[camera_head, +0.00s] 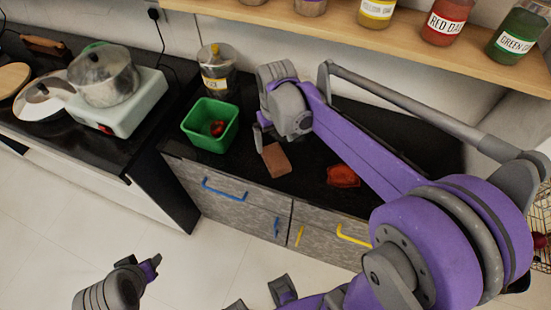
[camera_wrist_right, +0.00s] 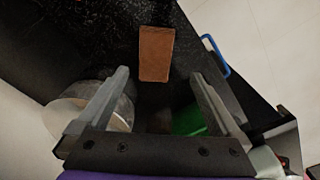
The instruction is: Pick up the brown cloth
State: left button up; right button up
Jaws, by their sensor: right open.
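The brown cloth (camera_head: 276,159) is a small flat rectangle on the black counter, between the green bin and a red cloth. It also shows in the right wrist view (camera_wrist_right: 156,54), ahead of the fingers. My right gripper (camera_head: 262,136) is above the counter just behind the brown cloth, fingers pointing down. In the right wrist view the right gripper (camera_wrist_right: 158,80) is open, with nothing held between its fingers, and the cloth lies beyond the tips. Grey and purple parts of mine show at the lower left in the head view; the left jaw state is unclear.
A green bin (camera_head: 211,125) with a red item (camera_head: 217,128) and a metal canister (camera_head: 216,70) stand left of the right gripper. A crumpled red cloth (camera_head: 343,176) lies to the right. A wooden shelf (camera_head: 300,22) with jars hangs above. Drawers with blue handles (camera_head: 225,190) are below.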

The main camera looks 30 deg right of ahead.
aim_at(276, 157)
jog(key=f, duration=0.7)
jog(key=w+d+f, duration=0.1)
jog(key=f, duration=0.3)
jog(key=shift+w+f+b, duration=0.1)
jog(key=shift+f+b, duration=0.05)
jog(key=shift+b, duration=0.15)
jog(key=c, duration=1.3)
jog(key=shift+o, duration=0.2)
notch_tip(276, 157, up, 10)
jog(key=shift+r+p, duration=0.1)
jog(key=shift+p, duration=0.25)
